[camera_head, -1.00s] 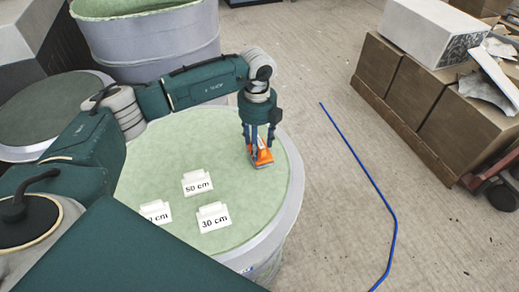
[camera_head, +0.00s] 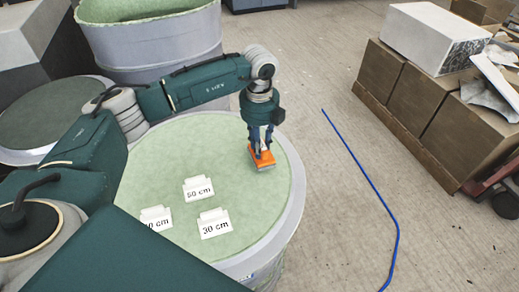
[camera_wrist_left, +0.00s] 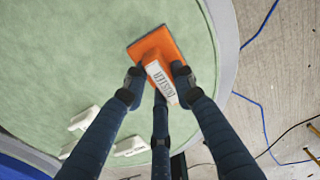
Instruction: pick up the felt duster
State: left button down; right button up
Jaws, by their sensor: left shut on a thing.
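The felt duster (camera_head: 262,159) is an orange block with a grey underside, near the right part of the round green mould top (camera_head: 150,190). In the left wrist view the duster (camera_wrist_left: 155,44) shows a white label reading "DUSTER" on its grip. My left gripper (camera_head: 261,145) comes down from above and is shut on the duster; its fingers (camera_wrist_left: 158,88) close around the labelled grip. I cannot tell whether the duster is touching the green surface or just above it. My right gripper is not in view.
White cards on the green top read "50 cm" (camera_head: 198,190) and "30 cm" (camera_head: 214,223); another (camera_head: 156,218) is partly hidden. A blue hose (camera_head: 372,182) lies on the floor. Brown boxes (camera_head: 425,100) stand at the right. A tall mould (camera_head: 150,45) stands behind.

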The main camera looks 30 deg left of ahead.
pick_arm(q)
notch_tip(320, 180, up, 18)
jog(key=b, duration=0.1)
jog(key=shift+r, duration=0.1)
jog(key=c, duration=2.2)
grip_release()
jog(key=shift+c, duration=1.2)
